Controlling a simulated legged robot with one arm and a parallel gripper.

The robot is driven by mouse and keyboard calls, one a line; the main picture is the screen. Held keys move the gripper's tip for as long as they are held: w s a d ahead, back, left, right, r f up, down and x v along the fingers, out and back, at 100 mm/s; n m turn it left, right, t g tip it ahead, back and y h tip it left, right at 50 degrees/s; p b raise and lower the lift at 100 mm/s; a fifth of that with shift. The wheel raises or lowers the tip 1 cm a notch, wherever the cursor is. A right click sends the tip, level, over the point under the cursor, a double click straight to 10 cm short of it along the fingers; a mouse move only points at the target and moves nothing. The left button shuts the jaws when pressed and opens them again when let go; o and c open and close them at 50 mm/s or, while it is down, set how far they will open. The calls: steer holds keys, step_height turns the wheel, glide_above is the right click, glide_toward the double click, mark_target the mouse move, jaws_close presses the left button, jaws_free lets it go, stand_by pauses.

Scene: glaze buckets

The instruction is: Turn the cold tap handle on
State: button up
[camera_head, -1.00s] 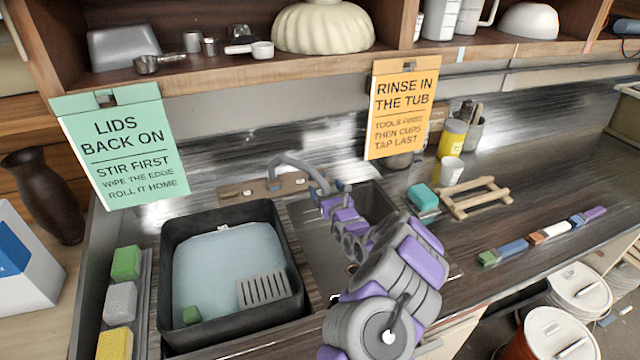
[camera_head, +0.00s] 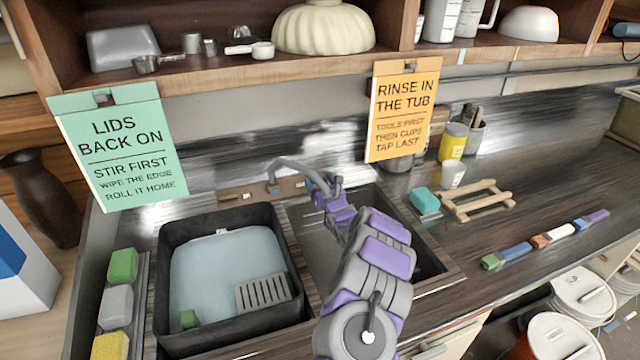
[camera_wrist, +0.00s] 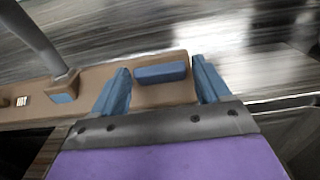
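The tap is a grey curved spout (camera_head: 300,166) on a brown base plate (camera_head: 236,194) behind the sink. The spout's foot also shows at the left of the wrist view (camera_wrist: 62,85). A blue bar-like handle (camera_wrist: 162,73) sits on the plate, right of the spout. My gripper (camera_wrist: 161,66) is open, with one blue finger on each side of the handle in the wrist view. I see no clear contact, and cannot tell how far the fingers reach down around it. In the head view my gripper (camera_head: 320,183) covers the handle's place.
A black tub (camera_head: 165,290) of pale water stands left of the sink (camera_head: 425,262). An orange sign (camera_head: 402,110) hangs just behind and right of the tap. A teal sponge (camera_head: 424,200) and a wooden rack (camera_head: 472,200) lie to the right. A shelf (camera_head: 220,75) overhangs the back.

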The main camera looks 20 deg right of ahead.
steer(key=c, duration=0.8)
steer(key=shift+d+n, duration=0.1)
steer(key=shift+n, duration=0.2)
steer(key=n+y, duration=0.1)
steer(key=n, duration=0.1)
steer(key=n+g+y+p, duration=0.1)
steer(key=n+y, duration=0.1)
steer(key=d+n+y, duration=0.1)
steer(key=y, duration=0.1)
steer(key=shift+r+n+p, duration=0.1)
steer(key=shift+n+p, duration=0.25)
steer(key=shift+n, duration=0.05)
steer(key=n+g+y+p, duration=0.1)
steer(key=n+g+y, duration=0.1)
steer(key=n+y, duration=0.1)
steer(key=shift+w+d+n+p, duration=0.1)
steer(key=shift+n+p, duration=0.2)
steer(key=shift+n, duration=0.2)
steer(key=shift+w+d+n+g+y+p, duration=0.15)
steer(key=shift+n+g+y+p, duration=0.35)
steer(key=shift+n+g+y, duration=0.8)
steer(key=shift+r+n+g, duration=0.1)
steer(key=shift+n+g, duration=0.3)
steer(key=shift+n, duration=0.2)
